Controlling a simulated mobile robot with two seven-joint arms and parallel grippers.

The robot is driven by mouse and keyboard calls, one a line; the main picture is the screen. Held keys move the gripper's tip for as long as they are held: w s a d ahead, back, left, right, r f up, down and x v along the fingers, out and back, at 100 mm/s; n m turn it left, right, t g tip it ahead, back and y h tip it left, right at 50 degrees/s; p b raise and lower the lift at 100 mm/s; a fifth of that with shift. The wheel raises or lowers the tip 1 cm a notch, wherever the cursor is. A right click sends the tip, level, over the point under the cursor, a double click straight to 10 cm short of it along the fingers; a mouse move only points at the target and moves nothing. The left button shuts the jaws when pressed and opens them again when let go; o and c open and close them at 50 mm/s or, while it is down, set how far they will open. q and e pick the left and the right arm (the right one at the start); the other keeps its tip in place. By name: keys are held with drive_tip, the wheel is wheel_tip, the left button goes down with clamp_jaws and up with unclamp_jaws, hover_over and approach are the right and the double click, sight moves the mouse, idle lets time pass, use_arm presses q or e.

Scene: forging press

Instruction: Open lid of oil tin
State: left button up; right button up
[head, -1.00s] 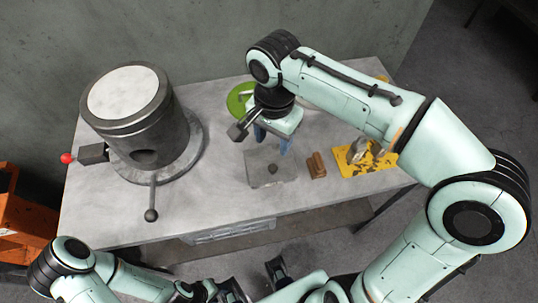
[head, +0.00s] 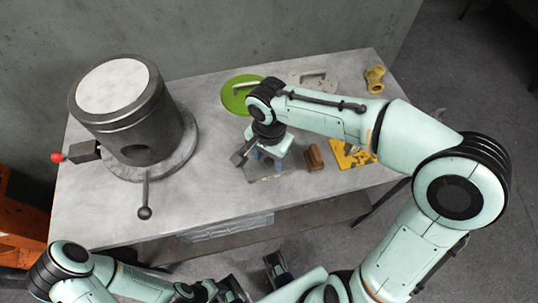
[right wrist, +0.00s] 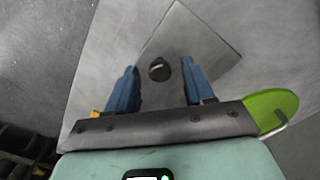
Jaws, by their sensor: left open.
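The oil tin (head: 252,174) is a grey square-topped box on the table, mostly hidden under my right gripper in the head view. Its flat square lid (right wrist: 205,45) with a small dark round knob (right wrist: 159,69) fills the middle of the right wrist view. My right gripper (right wrist: 160,86) is open above the lid, its blue fingers on either side of the knob. A gap shows between the knob and each finger. My left gripper (head: 254,281) is open and empty, low in front of the table.
A large dark cylinder (head: 150,125) with levers stands on the left of the table. A green lid (head: 237,98), a grey handled disc (head: 323,82) and a yellow fitting (head: 375,78) lie behind. A brown block (head: 314,157) and yellow piece (head: 349,155) lie right of the tin.

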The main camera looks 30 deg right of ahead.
clamp_jaws()
use_arm(q)
drive_tip(key=shift+r, duration=0.15)
